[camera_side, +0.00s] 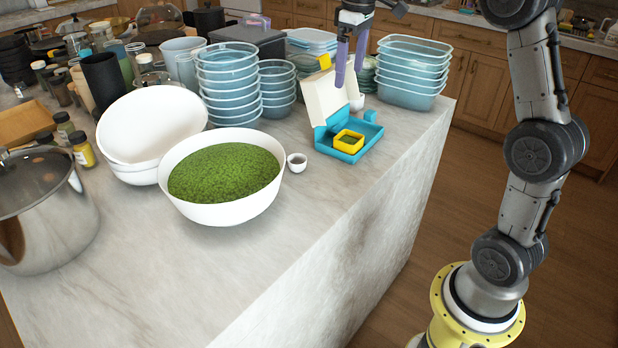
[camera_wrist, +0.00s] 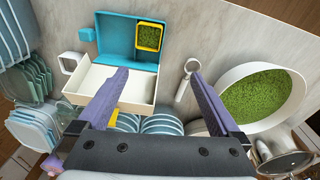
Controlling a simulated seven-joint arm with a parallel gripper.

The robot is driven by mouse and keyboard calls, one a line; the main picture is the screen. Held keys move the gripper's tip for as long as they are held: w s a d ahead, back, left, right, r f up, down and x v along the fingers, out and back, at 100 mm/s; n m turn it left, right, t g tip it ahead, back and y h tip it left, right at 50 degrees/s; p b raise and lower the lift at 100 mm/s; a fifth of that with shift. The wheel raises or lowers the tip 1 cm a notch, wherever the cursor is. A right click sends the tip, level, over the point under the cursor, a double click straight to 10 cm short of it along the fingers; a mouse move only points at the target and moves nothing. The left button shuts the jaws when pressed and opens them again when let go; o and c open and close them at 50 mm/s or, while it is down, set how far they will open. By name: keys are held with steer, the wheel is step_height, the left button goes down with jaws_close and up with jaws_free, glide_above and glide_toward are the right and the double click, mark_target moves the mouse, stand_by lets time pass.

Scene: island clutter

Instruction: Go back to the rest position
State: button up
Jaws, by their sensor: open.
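My gripper (camera_side: 349,66) has purple fingers and hangs above the island, over the area behind the blue and white box. In the wrist view my gripper (camera_wrist: 155,90) is open, with nothing between its fingers. The blue box (camera_side: 356,144) lies open on the counter with its white part (camera_side: 327,97) raised. A yellow square cup (camera_side: 348,141) with green contents sits in the blue part. The box also shows in the wrist view (camera_wrist: 118,42), ahead of the fingers.
Stacked containers (camera_side: 412,66) stand at the right back. More bowls, jars and a steel pot (camera_side: 45,232) crowd the left. The front counter is clear.

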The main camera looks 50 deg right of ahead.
steer(key=s+a+r+n+t, duration=0.1)
steer(key=s+a+r+t, duration=0.25)
steer(key=s+a, duration=0.95)
steer(key=s+a+f+m+t, duration=0.1)
steer(key=s+f+m, duration=0.1)
steer(key=s+f, duration=0.9)
steer(key=shift+s, duration=0.2)
